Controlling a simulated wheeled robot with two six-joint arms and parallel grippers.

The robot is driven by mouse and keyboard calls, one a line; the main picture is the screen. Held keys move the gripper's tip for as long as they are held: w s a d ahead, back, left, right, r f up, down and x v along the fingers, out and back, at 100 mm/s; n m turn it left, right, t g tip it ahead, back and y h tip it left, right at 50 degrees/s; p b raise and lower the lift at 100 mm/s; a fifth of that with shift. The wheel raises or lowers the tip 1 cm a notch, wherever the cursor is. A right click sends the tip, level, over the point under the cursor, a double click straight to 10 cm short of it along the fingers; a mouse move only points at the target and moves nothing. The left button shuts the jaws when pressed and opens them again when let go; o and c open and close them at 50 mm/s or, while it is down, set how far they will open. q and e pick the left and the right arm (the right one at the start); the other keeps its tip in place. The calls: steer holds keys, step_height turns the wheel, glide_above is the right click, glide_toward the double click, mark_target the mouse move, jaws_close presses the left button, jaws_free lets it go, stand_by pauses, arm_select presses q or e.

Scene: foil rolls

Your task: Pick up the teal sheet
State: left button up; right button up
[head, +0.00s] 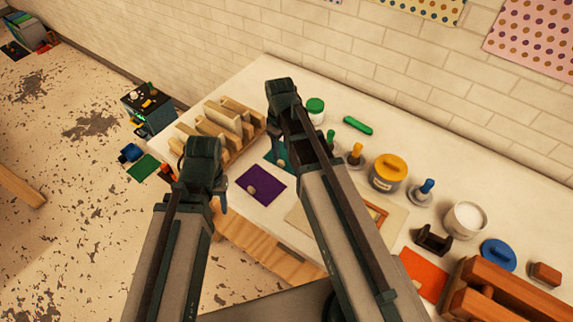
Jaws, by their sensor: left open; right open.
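My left gripper (206,187) is open and empty, near the table's left edge, left of the purple sheet (262,186). A small pale stone lies on the purple sheet.
A wooden rack (215,133) stands at the back left. A green-lidded jar (315,107), a green bar (357,126), an orange-lidded jar (389,171) and a white pot (464,219) stand to the right. An orange sheet (424,274) lies near the front right.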

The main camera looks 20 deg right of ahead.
mark_target(281, 161)
steer(key=shift+s+a+f+b, duration=0.1)
steer(key=shift+f+b, duration=1.25)
steer(key=shift+f, duration=0.05)
steer(key=shift+a+f+b, duration=0.1)
steer(key=shift+f+b, duration=1.2)
steer(key=shift+f, duration=0.1)
steer(key=shift+r, duration=0.1)
jaws_close()
